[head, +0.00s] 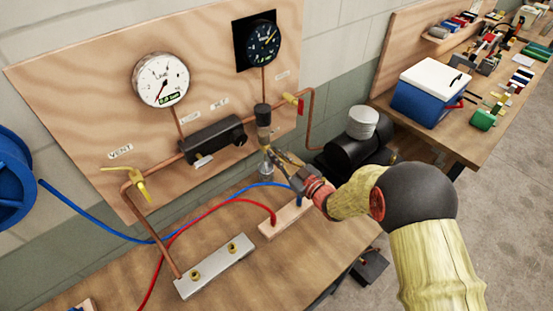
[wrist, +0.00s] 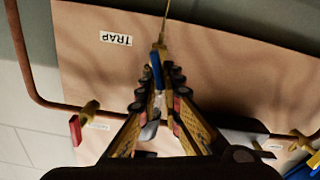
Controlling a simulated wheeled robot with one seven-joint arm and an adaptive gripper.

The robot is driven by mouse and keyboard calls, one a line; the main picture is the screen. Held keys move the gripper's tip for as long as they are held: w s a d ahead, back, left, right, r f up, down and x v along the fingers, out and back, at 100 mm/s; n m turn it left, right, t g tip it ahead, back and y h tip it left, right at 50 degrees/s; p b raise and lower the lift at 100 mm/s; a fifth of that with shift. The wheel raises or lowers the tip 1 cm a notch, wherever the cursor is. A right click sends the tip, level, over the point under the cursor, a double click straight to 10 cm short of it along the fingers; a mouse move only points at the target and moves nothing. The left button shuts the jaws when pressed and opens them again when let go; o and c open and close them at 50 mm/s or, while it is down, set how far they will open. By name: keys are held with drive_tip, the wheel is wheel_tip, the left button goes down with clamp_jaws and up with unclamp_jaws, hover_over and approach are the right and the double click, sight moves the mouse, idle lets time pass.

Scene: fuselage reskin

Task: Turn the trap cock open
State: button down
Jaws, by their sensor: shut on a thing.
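The trap cock (wrist: 157,66) shows in the wrist view as a brass fitting on a thin pipe with a blue lever, close to the upside-down TRAP label (wrist: 115,38). My gripper (wrist: 156,84) has its fingers on both sides of the blue lever and is shut on it. The lever lies roughly along the pipe line in this view. In the head view my gripper (head: 269,152) reaches in from the right, below the dark trap body (head: 263,116). The cock is mostly hidden there by the fingers.
A red-handled valve (head: 297,102) sits just right of the trap, and a yellow vent valve (head: 140,188) at left. The LINE gauge (head: 160,80) and a black gauge (head: 263,42) are above. Red hose (head: 225,203) and blue hose (head: 80,215) cross the bench (head: 285,265).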

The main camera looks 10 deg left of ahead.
drive_tip(key=n+b, duration=0.1)
drive_tip(key=b, duration=0.1)
drive_tip(key=n+b, duration=0.3)
drive_tip(key=b, duration=0.1)
drive_tip(key=shift+s+a+f, duration=0.15)
drive_tip(key=shift+f, duration=0.1)
drive_tip(key=n+b, duration=0.3)
drive_tip(key=b, duration=0.2)
drive_tip(key=n+b, duration=0.4)
drive_tip(key=b, duration=0.1)
drive_tip(key=f+n+b, duration=0.1)
drive_tip(key=n+b, duration=0.3)
drive_tip(key=b, duration=0.1)
drive_tip(key=shift+s+a, duration=0.3)
drive_tip(key=shift+s, duration=0.05)
drive_tip(key=c, duration=2.2)
unclamp_jaws()
drive_tip(key=shift+c, duration=0.2)
drive_tip(key=shift+o, duration=1.4)
drive_tip(key=shift+f, duration=0.15)
